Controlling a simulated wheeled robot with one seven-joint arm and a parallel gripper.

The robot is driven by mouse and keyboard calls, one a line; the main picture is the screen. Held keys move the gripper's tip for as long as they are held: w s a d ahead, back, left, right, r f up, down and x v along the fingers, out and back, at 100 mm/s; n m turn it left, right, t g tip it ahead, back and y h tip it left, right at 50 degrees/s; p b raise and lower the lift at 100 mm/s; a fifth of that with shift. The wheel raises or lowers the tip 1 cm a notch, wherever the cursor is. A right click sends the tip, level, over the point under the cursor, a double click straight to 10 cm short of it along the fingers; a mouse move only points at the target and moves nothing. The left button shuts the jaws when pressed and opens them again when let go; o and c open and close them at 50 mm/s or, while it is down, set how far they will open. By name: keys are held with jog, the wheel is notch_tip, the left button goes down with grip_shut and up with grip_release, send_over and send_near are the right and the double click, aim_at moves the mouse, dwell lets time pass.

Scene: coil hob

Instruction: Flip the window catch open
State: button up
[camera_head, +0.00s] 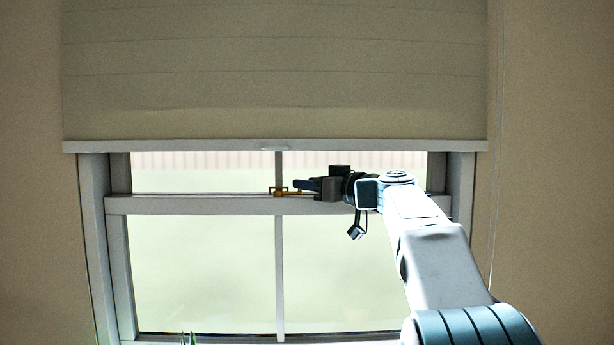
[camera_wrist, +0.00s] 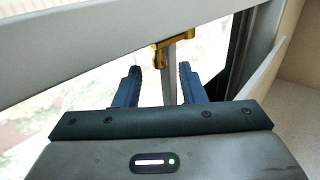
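The brass window catch (camera_head: 283,191) sits on the window's horizontal meeting rail (camera_head: 215,205), near the central vertical bar. In the wrist view the catch (camera_wrist: 172,48) shows at the top middle, against the pale rail (camera_wrist: 95,52). My gripper (camera_head: 297,184) is at the rail, just right of the catch in the head view. In the wrist view my gripper (camera_wrist: 160,72) has its two blue fingers apart, with nothing held between them. The catch lies just beyond the fingertips, roughly in line with the gap. Whether a fingertip touches it I cannot tell.
A beige blind (camera_head: 275,70) covers the upper window, its bottom bar (camera_head: 200,146) hanging above the rail and my gripper. White frame posts (camera_head: 98,240) stand at both sides. A cord (camera_head: 494,200) hangs at right. Green leaf tips (camera_head: 188,339) show at the bottom edge.

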jog(key=shift+w+a, duration=0.45)
jog(key=shift+a, duration=0.05)
grip_shut()
jog(key=shift+s+f, duration=0.1)
jog(key=shift+f, duration=0.05)
